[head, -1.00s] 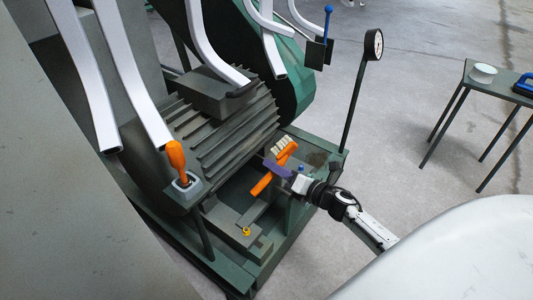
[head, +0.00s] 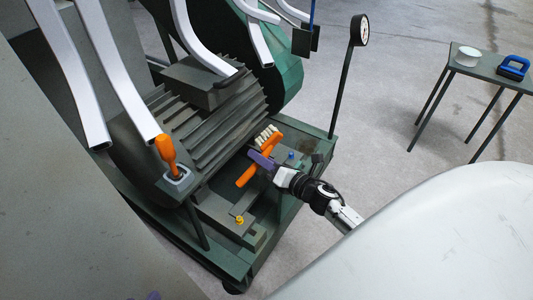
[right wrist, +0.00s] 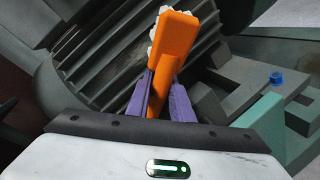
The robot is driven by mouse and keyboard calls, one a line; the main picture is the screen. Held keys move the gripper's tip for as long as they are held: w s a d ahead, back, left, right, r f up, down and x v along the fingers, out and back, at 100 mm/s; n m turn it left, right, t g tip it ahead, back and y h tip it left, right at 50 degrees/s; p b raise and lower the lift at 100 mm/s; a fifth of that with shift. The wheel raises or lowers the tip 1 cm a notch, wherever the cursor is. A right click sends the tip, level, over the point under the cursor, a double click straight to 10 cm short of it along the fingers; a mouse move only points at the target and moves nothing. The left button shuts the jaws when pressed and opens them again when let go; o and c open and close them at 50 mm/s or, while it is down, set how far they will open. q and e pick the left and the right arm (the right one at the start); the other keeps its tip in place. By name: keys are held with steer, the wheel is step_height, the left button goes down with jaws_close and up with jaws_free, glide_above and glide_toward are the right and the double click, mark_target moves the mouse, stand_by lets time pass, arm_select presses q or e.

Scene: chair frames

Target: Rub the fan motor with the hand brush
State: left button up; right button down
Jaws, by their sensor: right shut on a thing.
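The fan motor (head: 205,128) is a dark grey ribbed block on the green machine base; its fins (right wrist: 88,58) fill the left of the right wrist view. The hand brush (head: 246,176) has an orange body and pale bristles. It also shows in the right wrist view (right wrist: 174,48), upright, with its bristles toward the fins. My right gripper (head: 262,161) has purple fingers shut on the brush, beside the motor's lower right side. I cannot tell whether the bristles touch the fins. A small purple tip at the bottom edge of the head view seems to be my left gripper (head: 153,296); its jaws are hidden.
An orange-handled lever (head: 166,150) stands left of the motor. Pale curved bars (head: 80,75) cross above it. A gauge (head: 361,30) stands on a post behind. A side table (head: 485,62) holds a white round thing and a blue thing. Open floor lies between.

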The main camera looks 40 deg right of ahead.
steer(key=s+a+y, duration=0.1)
steer(key=s+a, duration=0.1)
steer(key=a, duration=1)
steer(key=shift+s+a+f+n+y, duration=0.2)
steer(key=shift+s+a+n+y, duration=0.1)
steer(key=shift+y, duration=0.1)
steer(key=shift+s, duration=0.1)
steer(key=shift+d+f+v, duration=0.1)
steer(key=shift+d+v, duration=0.05)
steer(key=shift+v, duration=0.8)
steer(key=shift+d+f+v, duration=0.15)
steer(key=shift+v, duration=0.8)
steer(key=shift+d+f+v, duration=0.1)
steer(key=shift+v, duration=0.85)
steer(key=shift+d+v, duration=0.2)
steer(key=shift+v, duration=1.25)
steer(key=shift+f, duration=0.25)
